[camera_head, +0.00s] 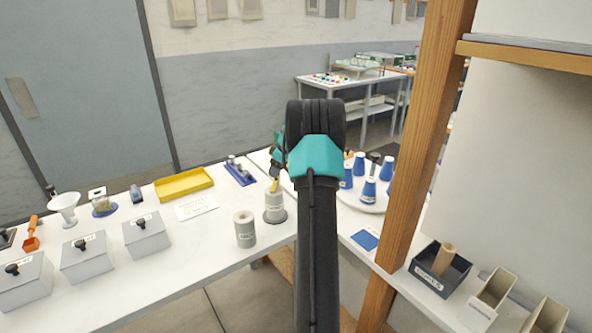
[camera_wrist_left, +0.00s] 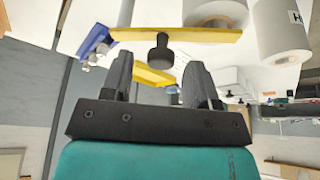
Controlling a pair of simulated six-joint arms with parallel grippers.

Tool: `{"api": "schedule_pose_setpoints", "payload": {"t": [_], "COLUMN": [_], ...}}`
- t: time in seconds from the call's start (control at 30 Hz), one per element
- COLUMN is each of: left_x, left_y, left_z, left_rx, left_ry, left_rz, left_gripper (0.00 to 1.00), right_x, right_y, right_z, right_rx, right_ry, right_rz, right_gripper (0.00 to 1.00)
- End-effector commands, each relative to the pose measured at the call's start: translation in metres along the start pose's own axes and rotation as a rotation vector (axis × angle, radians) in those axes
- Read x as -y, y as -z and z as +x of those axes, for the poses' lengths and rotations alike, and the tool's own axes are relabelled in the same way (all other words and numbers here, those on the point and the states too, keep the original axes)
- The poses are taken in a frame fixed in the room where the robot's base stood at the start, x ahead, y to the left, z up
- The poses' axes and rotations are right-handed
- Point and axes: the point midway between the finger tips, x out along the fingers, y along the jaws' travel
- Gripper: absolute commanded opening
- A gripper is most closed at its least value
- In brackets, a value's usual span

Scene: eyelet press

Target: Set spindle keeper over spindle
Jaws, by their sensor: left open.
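In the head view my left gripper (camera_head: 279,152) hangs over the table, partly hidden by its own wrist. In the left wrist view its two fingers (camera_wrist_left: 157,75) are open. A yellow bar with a black knob (camera_wrist_left: 160,54), which may be the spindle keeper, shows beyond the fingertips, the knob between them in the picture. Contact is not clear. In the head view a small yellow piece (camera_head: 274,186) shows at the top of a grey cylinder (camera_head: 275,206) on a dark round base. A second grey cylinder with an open top (camera_head: 245,230) stands beside it. I cannot make out the spindle itself.
A yellow tray (camera_head: 184,185) and a blue rack (camera_head: 240,172) stand behind. Several grey lidded boxes (camera_head: 147,237) line the left. Blue cones (camera_head: 369,189) stand on a white round plate to the right. A wooden post (camera_head: 412,170) rises beside my arm.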

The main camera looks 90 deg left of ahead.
Motion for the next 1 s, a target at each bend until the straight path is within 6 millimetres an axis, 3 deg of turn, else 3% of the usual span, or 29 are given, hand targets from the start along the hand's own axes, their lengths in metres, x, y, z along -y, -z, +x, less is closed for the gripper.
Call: {"api": "schedule_pose_setpoints", "payload": {"t": [0.27,0.8,1.0], "left_x": [-0.001,0.000,0.000], "left_y": [0.000,0.000,0.000], "left_z": [-0.041,-0.143,-0.165], "left_rx": [0.000,0.000,0.000], "left_ry": [-0.004,-0.003,-0.002], "left_rz": [0.000,0.000,0.000], "left_gripper": [0.54,0.54,0.54], "right_x": [0.000,0.000,0.000], "right_y": [0.000,0.000,0.000], "right_z": [0.000,0.000,0.000], "right_rx": [0.000,0.000,0.000], "right_ry": [0.000,0.000,0.000], "right_rz": [0.000,0.000,0.000], "right_gripper": [0.43,0.43,0.43]}}
